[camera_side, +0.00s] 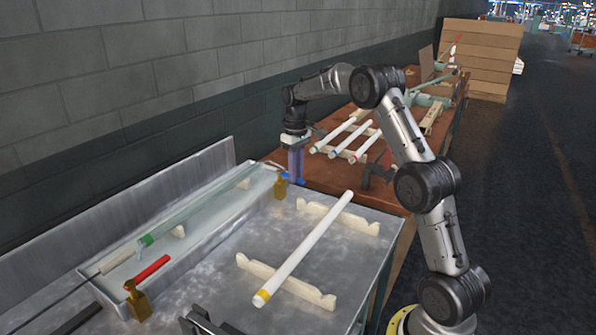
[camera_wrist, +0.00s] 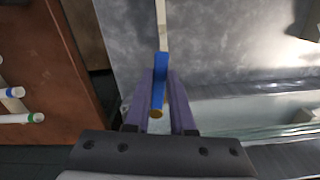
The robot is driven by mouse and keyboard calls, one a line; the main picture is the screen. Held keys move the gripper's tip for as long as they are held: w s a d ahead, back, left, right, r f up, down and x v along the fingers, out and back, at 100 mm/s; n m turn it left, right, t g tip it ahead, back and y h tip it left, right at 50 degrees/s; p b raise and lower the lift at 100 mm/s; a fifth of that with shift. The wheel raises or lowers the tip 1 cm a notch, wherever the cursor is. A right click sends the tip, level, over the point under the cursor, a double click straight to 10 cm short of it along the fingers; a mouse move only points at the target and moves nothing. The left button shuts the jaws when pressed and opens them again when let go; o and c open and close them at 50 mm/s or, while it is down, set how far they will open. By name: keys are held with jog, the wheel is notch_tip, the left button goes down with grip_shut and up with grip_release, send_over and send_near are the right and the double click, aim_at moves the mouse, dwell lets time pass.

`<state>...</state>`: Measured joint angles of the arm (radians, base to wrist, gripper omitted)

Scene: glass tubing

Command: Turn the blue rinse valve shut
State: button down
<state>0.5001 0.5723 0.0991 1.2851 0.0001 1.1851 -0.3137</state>
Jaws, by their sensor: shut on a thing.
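The blue rinse valve handle (camera_wrist: 160,80) lies between the two purple fingers of my gripper (camera_wrist: 160,76), which is shut on it. In the wrist view the handle points up the picture, roughly square to the trough's long edge. A small brass part (camera_wrist: 155,113) shows at its near end. In the side view my gripper (camera_side: 296,165) reaches down at the far end of the bench. Only a little of the blue handle (camera_side: 291,181) shows there, beside its brass valve body (camera_side: 280,189); the fingers hide the rest.
A trough (camera_side: 190,262) holding a glass tube (camera_side: 195,213) runs along the wall side. A red valve handle (camera_side: 152,270) sits at its near end. A white tube (camera_side: 305,250) rests on cream racks. More tubes (camera_side: 342,135) lie on the brown table behind.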

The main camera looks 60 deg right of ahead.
jog(key=w+a+m, duration=0.5)
jog(key=w+m, duration=0.1)
jog(key=m, duration=0.9)
jog(key=shift+w+a+m, duration=0.15)
jog(key=shift+w+m, duration=0.1)
jog(key=shift+m, duration=0.15)
dwell(0.4)
jog(key=c, duration=0.8)
grip_release()
jog(key=shift+o, duration=0.2)
